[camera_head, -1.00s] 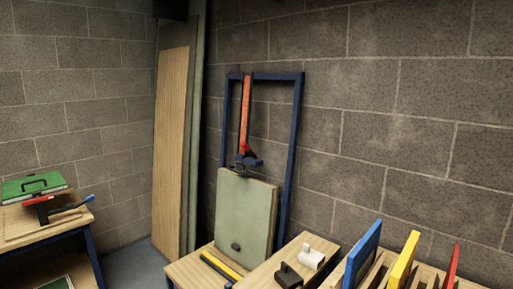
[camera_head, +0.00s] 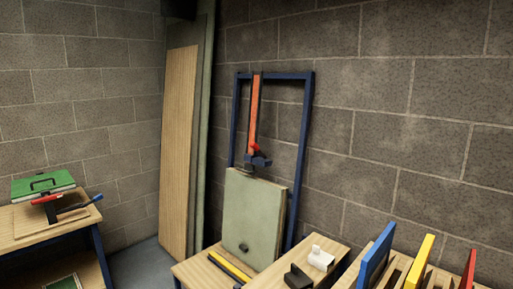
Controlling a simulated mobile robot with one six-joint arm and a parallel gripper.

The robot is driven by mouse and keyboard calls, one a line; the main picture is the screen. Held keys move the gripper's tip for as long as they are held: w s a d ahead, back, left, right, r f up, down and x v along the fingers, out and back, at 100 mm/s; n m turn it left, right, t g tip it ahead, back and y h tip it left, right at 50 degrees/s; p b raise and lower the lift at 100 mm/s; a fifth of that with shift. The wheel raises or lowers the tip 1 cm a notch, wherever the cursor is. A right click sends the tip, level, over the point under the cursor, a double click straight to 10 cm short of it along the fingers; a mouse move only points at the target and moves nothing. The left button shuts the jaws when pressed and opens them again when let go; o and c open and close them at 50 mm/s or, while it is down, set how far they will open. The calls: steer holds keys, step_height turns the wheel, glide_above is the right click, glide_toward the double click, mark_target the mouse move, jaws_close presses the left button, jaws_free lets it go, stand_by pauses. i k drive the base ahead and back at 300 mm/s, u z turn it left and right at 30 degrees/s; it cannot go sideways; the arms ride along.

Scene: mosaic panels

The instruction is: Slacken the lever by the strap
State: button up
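A long orange-red strap or bar (camera_head: 255,108) hangs upright inside a blue frame (camera_head: 304,130) against the block wall. At its lower end is a small red lever-like part (camera_head: 264,149) over a dark blue block (camera_head: 257,161), just above the top edge of a pale green panel (camera_head: 252,215). The panel stands upright on a wooden bench and has a dark round knob low on its face. The lever's exact angle is too small to tell. My gripper is not in view.
Tall boards (camera_head: 178,150) lean at the corner.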

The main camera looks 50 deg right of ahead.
mark_target(254, 146)
steer(key=u, duration=0.05)
steer(key=i, duration=1)
steer(key=z, duration=0.05)
